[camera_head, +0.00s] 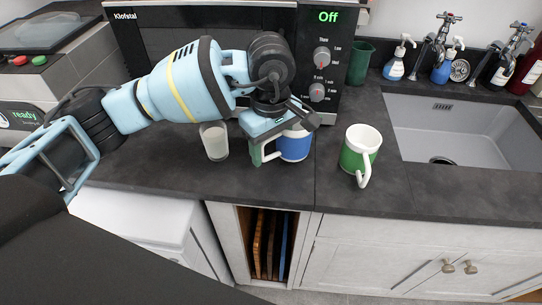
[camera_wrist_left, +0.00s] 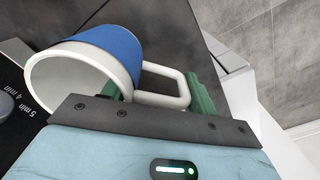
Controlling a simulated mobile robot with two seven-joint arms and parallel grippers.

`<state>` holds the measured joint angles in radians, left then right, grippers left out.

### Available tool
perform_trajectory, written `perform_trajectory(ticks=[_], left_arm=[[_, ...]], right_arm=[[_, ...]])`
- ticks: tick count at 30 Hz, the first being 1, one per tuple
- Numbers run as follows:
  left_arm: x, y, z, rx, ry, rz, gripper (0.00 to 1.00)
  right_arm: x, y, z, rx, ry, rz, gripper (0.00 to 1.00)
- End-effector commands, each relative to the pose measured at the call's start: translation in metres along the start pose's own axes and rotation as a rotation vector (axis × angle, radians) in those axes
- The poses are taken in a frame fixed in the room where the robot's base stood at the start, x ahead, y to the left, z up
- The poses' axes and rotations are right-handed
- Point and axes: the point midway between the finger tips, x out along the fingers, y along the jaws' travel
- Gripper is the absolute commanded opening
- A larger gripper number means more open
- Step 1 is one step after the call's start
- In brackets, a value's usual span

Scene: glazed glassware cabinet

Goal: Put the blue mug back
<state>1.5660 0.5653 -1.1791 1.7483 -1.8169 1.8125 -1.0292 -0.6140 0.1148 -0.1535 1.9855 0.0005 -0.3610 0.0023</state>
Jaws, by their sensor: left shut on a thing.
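The blue mug (camera_head: 294,147) is white with a blue band and shows partly behind my left gripper (camera_head: 262,152) in the head view. In the left wrist view the blue mug (camera_wrist_left: 112,50) lies across the upper left, its white rim toward the camera. My left gripper (camera_wrist_left: 160,92) is shut on its white handle, with green fingers on both sides of it. In the head view the mug is at the counter in front of the microwave; I cannot tell whether it touches the counter. My right gripper is not in view.
A white cup (camera_head: 214,141) stands left of the gripper and a green mug (camera_head: 358,152) stands to the right. The microwave (camera_head: 321,62) is behind. A dark green cup (camera_head: 359,63), soap bottles (camera_head: 396,64) and the sink (camera_head: 455,130) lie right. The counter's front edge is close.

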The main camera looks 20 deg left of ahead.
Motion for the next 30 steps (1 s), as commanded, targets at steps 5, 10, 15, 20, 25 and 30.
perform_trajectory(ticks=[5,10,15,20,25,30], left_arm=[[0.0,0.001,0.0,0.001,0.0,0.003,0.15],[0.016,0.0,0.0,0.0,-0.001,0.001,0.15],[0.033,0.0,0.0,0.0,0.0,0.003,0.15],[0.034,0.0,0.0,0.0,0.0,0.003,0.15],[0.037,0.0,0.0,0.0,-0.001,0.002,0.15],[0.038,0.0,0.0,0.0,-0.001,0.0,0.73]], right_arm=[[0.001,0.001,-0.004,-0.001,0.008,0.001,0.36],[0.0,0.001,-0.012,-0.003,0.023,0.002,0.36],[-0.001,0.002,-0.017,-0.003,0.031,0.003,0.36],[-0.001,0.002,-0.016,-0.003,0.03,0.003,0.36],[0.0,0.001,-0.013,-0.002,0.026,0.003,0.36],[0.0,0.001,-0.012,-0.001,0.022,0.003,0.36]])
